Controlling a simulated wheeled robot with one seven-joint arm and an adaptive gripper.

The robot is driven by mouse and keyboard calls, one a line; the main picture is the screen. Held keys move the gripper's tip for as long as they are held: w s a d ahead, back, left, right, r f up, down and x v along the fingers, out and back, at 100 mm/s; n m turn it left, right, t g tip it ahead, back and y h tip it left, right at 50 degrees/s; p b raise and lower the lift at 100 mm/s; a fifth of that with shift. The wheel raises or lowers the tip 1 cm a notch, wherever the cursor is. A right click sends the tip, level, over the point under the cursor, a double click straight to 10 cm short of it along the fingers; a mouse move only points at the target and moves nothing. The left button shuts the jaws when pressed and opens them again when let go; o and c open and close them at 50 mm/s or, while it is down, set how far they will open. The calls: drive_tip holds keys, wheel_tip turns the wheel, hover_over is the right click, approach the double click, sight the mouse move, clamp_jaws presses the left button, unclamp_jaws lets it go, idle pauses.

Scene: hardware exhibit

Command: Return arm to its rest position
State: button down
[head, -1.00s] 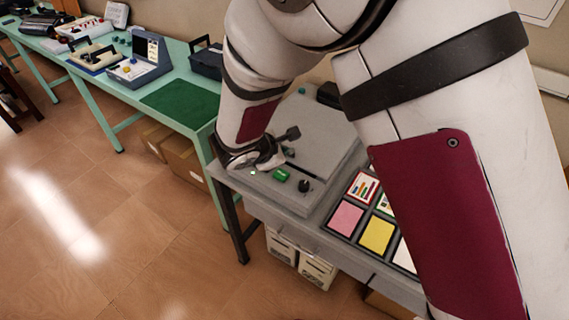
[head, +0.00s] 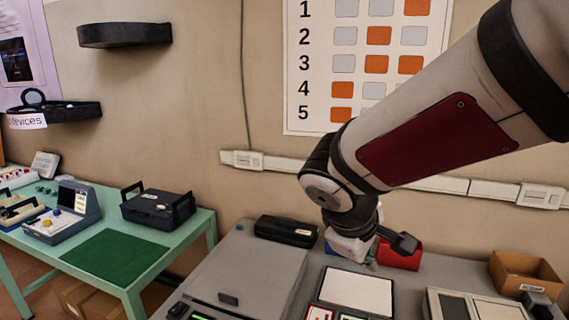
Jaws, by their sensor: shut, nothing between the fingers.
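My white arm with dark red panels comes in from the upper right of the head view. It bends at a dark joint, and my gripper (head: 370,261) hangs at its end over the back of the grey table (head: 268,300). The gripper is small in the picture and partly hidden by its own wrist. It looks shut and holds nothing that I can see. A red box (head: 402,258) stands just right of and behind it; I cannot tell whether they touch.
A black case (head: 286,231) lies at the table's back, left of the gripper. A white panel (head: 358,291) lies below it. A cardboard box (head: 525,274) stands at right. The green table (head: 190,225) is at left. A wall rail (head: 275,163) and a numbered chart (head: 366,60) are behind.

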drive_tip(key=s+d+r+m+y, duration=0.2)
drive_tip(key=s+m, duration=0.2)
drive_tip(key=s, duration=0.4)
drive_tip(key=s+d+r+m+y, duration=0.2)
drive_tip(key=s+m, duration=0.3)
drive_tip(key=s, duration=0.4)
drive_tip(key=shift+d+r+m, duration=0.3)
drive_tip(key=shift+d+r, duration=0.1)
drive_tip(key=shift+d, duration=0.15)
idle(0.3)
